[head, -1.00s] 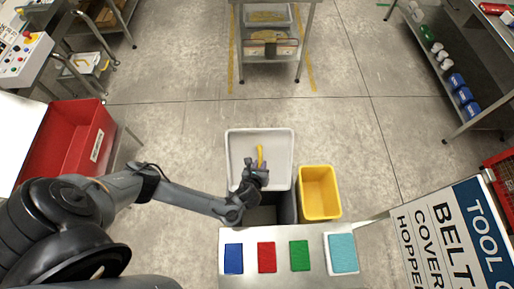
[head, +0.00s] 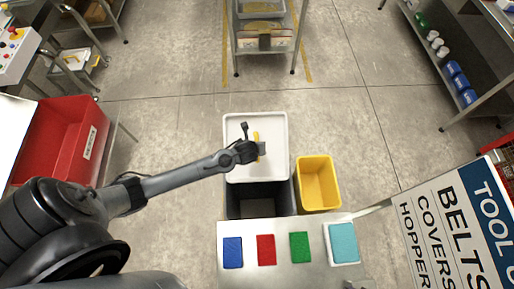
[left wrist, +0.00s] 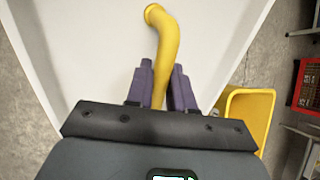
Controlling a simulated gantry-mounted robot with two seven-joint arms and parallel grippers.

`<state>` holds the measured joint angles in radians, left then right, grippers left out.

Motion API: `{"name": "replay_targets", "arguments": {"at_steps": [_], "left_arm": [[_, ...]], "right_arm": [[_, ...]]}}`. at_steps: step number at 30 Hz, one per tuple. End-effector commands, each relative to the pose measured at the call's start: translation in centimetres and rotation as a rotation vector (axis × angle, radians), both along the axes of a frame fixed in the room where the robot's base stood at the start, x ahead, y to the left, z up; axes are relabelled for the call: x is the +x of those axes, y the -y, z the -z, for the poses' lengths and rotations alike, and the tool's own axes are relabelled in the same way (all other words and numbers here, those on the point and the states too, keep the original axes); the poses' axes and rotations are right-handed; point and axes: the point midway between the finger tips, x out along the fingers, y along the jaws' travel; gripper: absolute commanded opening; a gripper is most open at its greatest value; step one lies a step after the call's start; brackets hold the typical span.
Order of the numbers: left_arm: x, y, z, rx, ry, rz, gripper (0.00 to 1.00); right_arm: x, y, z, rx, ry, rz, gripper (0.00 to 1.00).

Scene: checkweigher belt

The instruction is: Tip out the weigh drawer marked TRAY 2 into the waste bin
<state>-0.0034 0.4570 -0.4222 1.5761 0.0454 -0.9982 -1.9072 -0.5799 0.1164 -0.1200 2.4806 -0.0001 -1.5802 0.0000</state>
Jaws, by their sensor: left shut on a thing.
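A white tray (head: 240,172), likely the weigh drawer, lies over the far part of a dark grey bin (head: 262,206). Its white face looks plain, and I can read no TRAY 2 mark. A curved yellow handle (head: 256,137) stands over the white face; it also shows in the left wrist view (left wrist: 165,40). My left gripper (head: 260,149) is shut on this handle, its purple fingers (left wrist: 163,85) on either side. How the handle joins the tray is hidden. My right gripper is not in view. I cannot read which bin is for waste.
A yellow bin (head: 318,186) stands close to the right of the dark bin. A steel ledge (head: 282,233) with blue, red, green and teal pads is nearest me. A red bin (head: 62,140) is at left and a sign (head: 450,225) at right.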

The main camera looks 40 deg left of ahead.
Motion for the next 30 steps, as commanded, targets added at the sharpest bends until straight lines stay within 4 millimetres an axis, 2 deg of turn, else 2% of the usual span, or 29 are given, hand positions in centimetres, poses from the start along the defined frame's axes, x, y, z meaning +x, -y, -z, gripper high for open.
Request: {"name": "replay_targets", "arguments": {"at_steps": [1,6,12,19,30], "left_arm": [[0.3,-0.3,-0.3,-0.021,-0.019,-0.004,0.0],[1.0,-1.0,0.7,-0.104,-0.102,-0.006,0.0],[1.7,-1.5,2.2,-0.214,-0.21,-0.004,0.0],[2.3,-2.2,3.8,-0.303,-0.301,-0.001,0.0],[2.6,-2.5,4.2,-0.357,-0.357,0.002,0.0]], "right_arm": [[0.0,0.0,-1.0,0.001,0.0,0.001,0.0],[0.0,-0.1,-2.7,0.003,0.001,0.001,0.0],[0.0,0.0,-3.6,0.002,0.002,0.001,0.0],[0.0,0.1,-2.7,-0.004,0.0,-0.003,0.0],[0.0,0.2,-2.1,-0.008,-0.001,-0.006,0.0]]}}
